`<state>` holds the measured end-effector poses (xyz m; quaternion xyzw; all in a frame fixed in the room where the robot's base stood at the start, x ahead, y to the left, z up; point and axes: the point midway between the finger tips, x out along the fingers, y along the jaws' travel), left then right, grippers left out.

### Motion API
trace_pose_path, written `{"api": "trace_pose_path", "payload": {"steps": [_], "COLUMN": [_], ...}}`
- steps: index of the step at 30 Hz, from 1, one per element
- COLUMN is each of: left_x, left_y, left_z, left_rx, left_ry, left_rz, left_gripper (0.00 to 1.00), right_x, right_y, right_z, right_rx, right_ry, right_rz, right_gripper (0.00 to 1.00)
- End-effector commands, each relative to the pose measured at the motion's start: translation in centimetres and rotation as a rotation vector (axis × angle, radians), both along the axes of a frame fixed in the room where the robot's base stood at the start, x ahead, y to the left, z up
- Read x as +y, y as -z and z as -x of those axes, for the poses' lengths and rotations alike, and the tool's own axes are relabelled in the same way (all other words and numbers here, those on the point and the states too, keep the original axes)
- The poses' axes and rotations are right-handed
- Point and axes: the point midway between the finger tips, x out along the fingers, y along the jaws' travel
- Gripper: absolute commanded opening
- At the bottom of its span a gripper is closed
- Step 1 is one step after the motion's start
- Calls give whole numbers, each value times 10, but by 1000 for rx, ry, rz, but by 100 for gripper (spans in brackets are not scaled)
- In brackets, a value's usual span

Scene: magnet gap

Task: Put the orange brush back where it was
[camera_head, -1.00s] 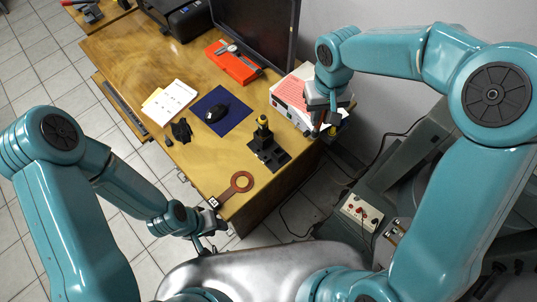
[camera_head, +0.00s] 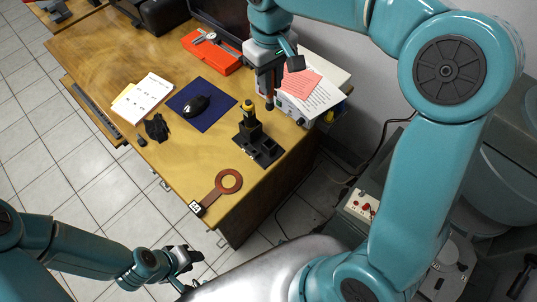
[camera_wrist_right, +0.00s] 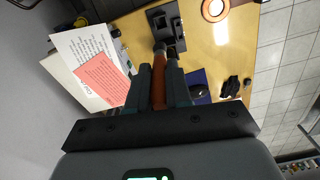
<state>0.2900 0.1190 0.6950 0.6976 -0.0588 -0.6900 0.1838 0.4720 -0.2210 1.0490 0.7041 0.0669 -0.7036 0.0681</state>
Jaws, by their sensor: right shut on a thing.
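My right gripper (camera_head: 268,78) is above the right part of the desk, beside the white box with papers. In the right wrist view its two fingers (camera_wrist_right: 158,90) are shut on the orange brush (camera_wrist_right: 159,72), whose orange-brown handle runs out between them to a dark tip.
A copper ring with a handle (camera_head: 229,182) lies at the desk's front corner. A mouse (camera_head: 196,106) rests on a blue mat (camera_head: 222,119). The white box (camera_head: 300,110) carries papers, with a pink sheet (camera_head: 297,84). An orange case (camera_head: 211,52) lies farther back.

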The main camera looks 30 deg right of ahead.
Motion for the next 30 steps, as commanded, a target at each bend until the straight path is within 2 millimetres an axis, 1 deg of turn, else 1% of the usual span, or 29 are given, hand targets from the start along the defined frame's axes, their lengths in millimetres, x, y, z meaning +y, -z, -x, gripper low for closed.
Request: {"api": "trace_pose_path", "payload": {"steps": [1, 2, 5, 12, 15, 18, 23, 27, 30], "left_x": [0, 0, 0, 0, 0, 0, 0, 0, 0], "left_y": [17, 18, 20, 22, 22, 23, 23, 24, 24], "left_z": [0, 0, 0, 0, 0, 0, 0, 0, 0], "left_rx": [-1, -1, -1, -1, -1, -1, -1, -1, -1], "left_ry": [0, 0, 1, 1, 1, 1, 1, 1, 1], "left_rz": [0, 0, 0, 0, 0, 0, 0, 0, 0], "left_gripper": [36, 36, 36, 36, 36, 36, 36, 36, 36], "right_x": [-3, -4, -6, -9, -8, -8, -8, -8, -7], "right_y": [11, 14, 35, 105, 130, 147, 161, 185, 197], "right_z": [2, 3, 6, 8, 7, 7, 6, 6, 5], "right_rx": [0, 2, 8, 10, 8, 6, 5, 6, 5], "right_ry": [-11, -15, -17, -9, -9, -9, -10, -11, -13], "right_rz": [-3, -4, -4, -3, -4, -3, -3, -3, -3], "right_gripper": [0, 0, 0, 0, 0, 0, 0, 0, 0]}}
